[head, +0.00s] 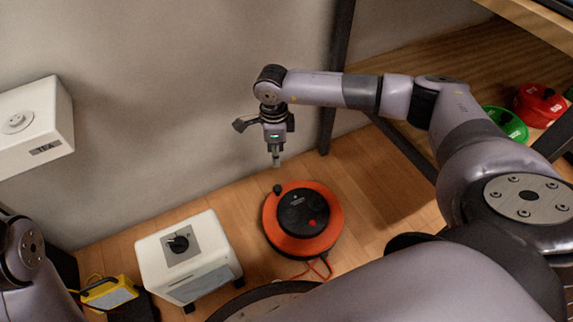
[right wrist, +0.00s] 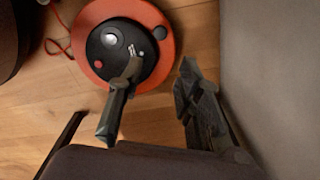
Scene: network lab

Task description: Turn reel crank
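The reel (head: 330,235) is an orange disc with a black hub (head: 303,213), lying on the wooden floor. A small dark crank knob (head: 277,188) stands at its upper-left rim. In the right wrist view the reel (right wrist: 82,45) fills the upper middle, and the dark knob (right wrist: 160,32) shows on its right rim. My right gripper (head: 276,162) points down above the knob, apart from it. Its two fingers (right wrist: 160,63) are spread and hold nothing; one overlaps the hub in the right wrist view. My left gripper is not in view.
A white box with a black dial (head: 185,257) stands left of the reel. A yellow device (head: 109,293) lies further left. An orange-red cable (head: 318,268) runs from the reel's front. A wooden shelf (head: 440,65) with green (head: 506,123) and red (head: 540,104) items stands right.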

